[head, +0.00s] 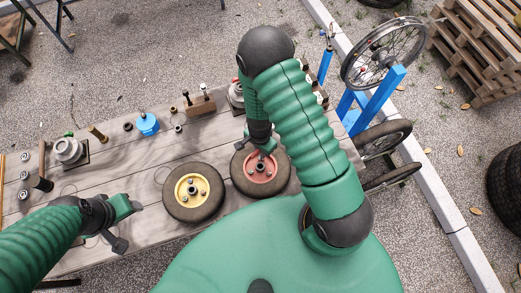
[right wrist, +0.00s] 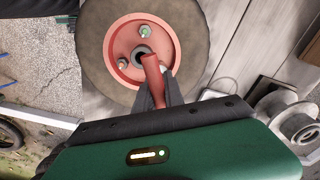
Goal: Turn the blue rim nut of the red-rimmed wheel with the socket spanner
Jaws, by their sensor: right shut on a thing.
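The red-rimmed wheel (head: 250,182) lies flat on the wooden bench, right of the yellow-rimmed wheel (head: 193,190). In the right wrist view its red rim (right wrist: 128,28) shows a green-capped nut, a grey nut and a dark centre hole. I cannot make out a blue nut. My right gripper (head: 264,147) is over the red rim. In the right wrist view it (right wrist: 158,97) is shut on a red-handled tool (right wrist: 153,72), seemingly the socket spanner; its working end is not clear. My left gripper (head: 122,225) is low over the bench's left part, its jaws unclear.
A blue pot (head: 147,124), a wooden block with sockets (head: 200,106) and a grey flanged part (head: 68,151) stand along the bench's back. A hammer (head: 41,170) is at the left. A spoked wheel (head: 383,54) on a blue stand is at the right.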

